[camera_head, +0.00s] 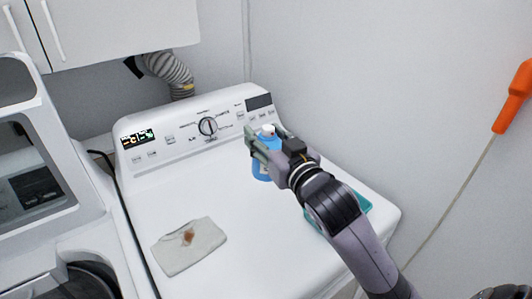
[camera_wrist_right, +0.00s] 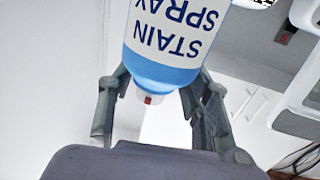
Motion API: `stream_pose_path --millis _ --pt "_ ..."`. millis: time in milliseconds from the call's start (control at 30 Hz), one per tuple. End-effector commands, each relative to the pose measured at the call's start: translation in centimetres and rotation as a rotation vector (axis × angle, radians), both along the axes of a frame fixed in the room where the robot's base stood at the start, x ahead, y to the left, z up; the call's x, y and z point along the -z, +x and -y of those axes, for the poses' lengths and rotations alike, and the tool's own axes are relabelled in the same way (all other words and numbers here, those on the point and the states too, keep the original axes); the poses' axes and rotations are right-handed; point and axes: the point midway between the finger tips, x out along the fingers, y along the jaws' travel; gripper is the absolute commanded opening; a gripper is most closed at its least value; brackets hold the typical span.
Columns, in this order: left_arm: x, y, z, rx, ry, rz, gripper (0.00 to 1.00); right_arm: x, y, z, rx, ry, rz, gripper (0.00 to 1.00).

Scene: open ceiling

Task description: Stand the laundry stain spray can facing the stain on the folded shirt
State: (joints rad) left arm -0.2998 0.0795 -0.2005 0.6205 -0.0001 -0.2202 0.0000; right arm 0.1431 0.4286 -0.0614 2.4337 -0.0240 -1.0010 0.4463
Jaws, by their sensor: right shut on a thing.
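The stain spray can (camera_head: 262,173) is blue with a white cap and shows upright over the back middle of the white machine top. In the right wrist view the can (camera_wrist_right: 165,45) shows its white label reading STAIN SPRAY upside down, with a red-tipped nozzle. My right gripper (camera_head: 259,148) is shut on the can, a finger on each side. I cannot tell whether its base touches the top. The folded shirt (camera_head: 205,254) is pale and lies front left on the machine top. Its brown stain (camera_head: 188,237) faces up. My left gripper is not in view.
A teal tray (camera_head: 364,203) lies on the right of the machine top, partly hidden by my right arm. The control panel with its knob (camera_head: 208,126) rises at the back. Another machine (camera_head: 38,185) stands left. The top between shirt and can is clear.

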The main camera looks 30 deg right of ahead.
Motion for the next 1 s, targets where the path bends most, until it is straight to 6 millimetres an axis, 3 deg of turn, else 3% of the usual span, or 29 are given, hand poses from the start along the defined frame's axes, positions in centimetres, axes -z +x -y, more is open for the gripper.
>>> stream_pose_path --millis 200,367,467,633,800,1000 --pt "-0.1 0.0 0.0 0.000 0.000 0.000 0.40 -1.4 -0.1 0.0 0.000 -0.002 0.004 0.00" --pt "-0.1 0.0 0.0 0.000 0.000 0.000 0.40 -0.8 -0.1 -0.2 -0.003 0.003 0.000 0.00" --pt "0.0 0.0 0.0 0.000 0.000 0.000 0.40 0.8 -0.3 -0.7 -0.006 0.010 -0.001 0.00" --pt "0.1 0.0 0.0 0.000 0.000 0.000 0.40 5.4 -1.4 -2.3 -0.013 0.025 -0.004 0.00" --pt "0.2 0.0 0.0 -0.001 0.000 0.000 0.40 10.0 -3.6 -4.2 -0.015 0.027 -0.002 0.00" --pt "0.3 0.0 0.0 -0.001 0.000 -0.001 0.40 13.6 -6.3 -6.0 -0.017 0.013 0.000 0.00"
